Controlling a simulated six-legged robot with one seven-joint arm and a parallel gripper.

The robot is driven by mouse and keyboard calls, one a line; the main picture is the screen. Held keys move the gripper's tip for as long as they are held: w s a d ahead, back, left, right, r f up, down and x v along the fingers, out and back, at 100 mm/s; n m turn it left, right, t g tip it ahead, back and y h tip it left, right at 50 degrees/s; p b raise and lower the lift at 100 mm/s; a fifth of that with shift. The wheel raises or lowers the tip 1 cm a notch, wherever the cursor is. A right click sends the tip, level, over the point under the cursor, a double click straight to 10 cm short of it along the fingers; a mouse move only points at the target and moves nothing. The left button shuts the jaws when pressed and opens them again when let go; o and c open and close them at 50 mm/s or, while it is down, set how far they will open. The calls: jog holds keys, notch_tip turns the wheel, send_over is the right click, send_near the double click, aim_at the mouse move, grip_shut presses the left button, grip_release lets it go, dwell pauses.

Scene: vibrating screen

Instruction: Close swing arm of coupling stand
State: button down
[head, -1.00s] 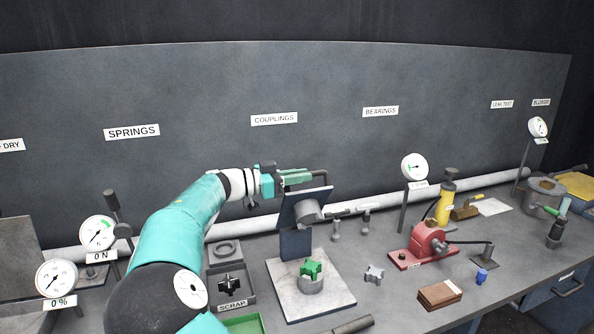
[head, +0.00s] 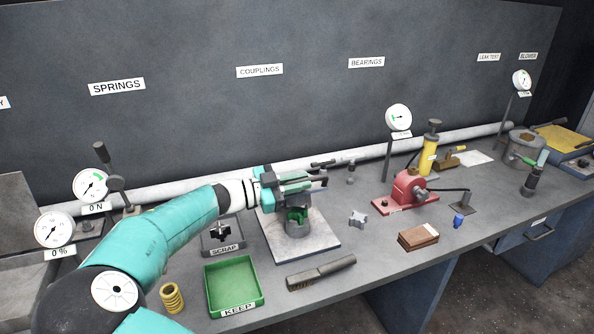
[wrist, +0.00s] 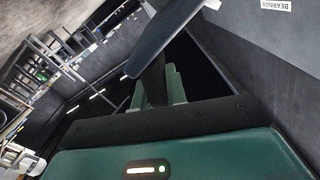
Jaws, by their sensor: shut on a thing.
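The coupling stand (head: 325,242) has a pale square base on the bench. A grey cup on it holds a green star-shaped insert (head: 297,214). The stand's swing arm is a dark plate, lowered close above the cup and mostly hidden by my gripper. My gripper (head: 303,183) is over the stand, shut on the swing arm's dark handle (head: 323,180). In the wrist view, the green fingers (wrist: 175,85) lie partly behind a blue-grey plate (wrist: 163,38), which looks like part of the swing arm. The grip itself is hidden there.
A grey scrap tray (head: 224,251) and a green keep tray (head: 237,285) stand left and front of the stand. A grey star piece (head: 358,219) and a red device (head: 410,190) are to the right.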

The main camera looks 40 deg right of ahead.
jog(key=shift+s+a+f, duration=0.1)
jog(key=shift+s+f, duration=0.05)
jog(key=shift+f, duration=0.25)
jog(key=c, duration=1.4)
grip_release()
jog(key=shift+c, duration=0.2)
jog(key=v, duration=1.3)
jog(key=shift+a, duration=0.35)
